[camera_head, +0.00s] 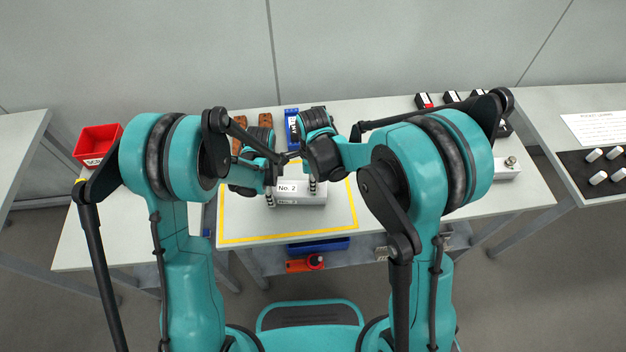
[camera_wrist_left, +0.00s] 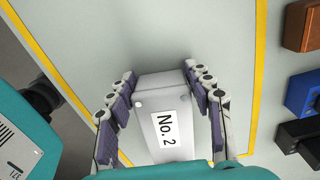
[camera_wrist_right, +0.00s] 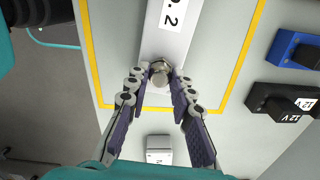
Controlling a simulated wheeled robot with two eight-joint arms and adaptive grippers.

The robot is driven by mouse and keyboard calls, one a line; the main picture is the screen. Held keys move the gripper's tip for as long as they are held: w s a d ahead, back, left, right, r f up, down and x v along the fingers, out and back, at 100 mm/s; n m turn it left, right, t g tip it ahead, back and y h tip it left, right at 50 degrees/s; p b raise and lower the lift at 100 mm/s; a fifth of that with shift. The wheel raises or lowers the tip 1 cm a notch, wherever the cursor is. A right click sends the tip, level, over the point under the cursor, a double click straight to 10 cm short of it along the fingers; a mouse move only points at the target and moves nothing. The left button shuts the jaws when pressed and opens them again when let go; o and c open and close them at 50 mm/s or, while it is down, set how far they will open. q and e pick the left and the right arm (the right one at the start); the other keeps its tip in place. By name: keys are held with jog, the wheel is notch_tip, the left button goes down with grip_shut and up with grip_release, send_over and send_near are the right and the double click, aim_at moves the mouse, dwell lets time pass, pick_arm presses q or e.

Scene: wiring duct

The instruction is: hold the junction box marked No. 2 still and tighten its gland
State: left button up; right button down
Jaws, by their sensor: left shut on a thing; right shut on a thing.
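The white junction box marked No. 2 (camera_head: 300,197) sits on the table inside a yellow outline. My left gripper (camera_head: 270,198) is at the box's left end. In the left wrist view the two fingers of my left gripper (camera_wrist_left: 160,78) are shut on both sides of the box (camera_wrist_left: 148,95), with its label facing up. My right gripper (camera_head: 312,187) is at the box's right end. In the right wrist view the fingertips of my right gripper (camera_wrist_right: 160,76) are shut on the metal gland (camera_wrist_right: 160,73) at the end of the box (camera_wrist_right: 154,45). The gland is hidden in the head view.
Another white box (camera_wrist_right: 158,143) with a label lies beyond the yellow line; a box with a metal fitting (camera_head: 505,170) stands at the right. Blue, brown and black blocks line the back. A red bin (camera_head: 97,141) is at the left. The outlined area's front is clear.

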pick_arm(q)
jog(key=shift+s+d, duration=0.1)
pick_arm(e)
jog(key=m, duration=0.5)
jog(key=shift+w+a, duration=0.1)
jog(key=c, duration=1.4)
grip_release()
jog(key=n, duration=0.5)
jog(key=shift+s, duration=0.2)
jog(key=n, duration=0.5)
jog(key=shift+n, duration=0.3)
grip_shut()
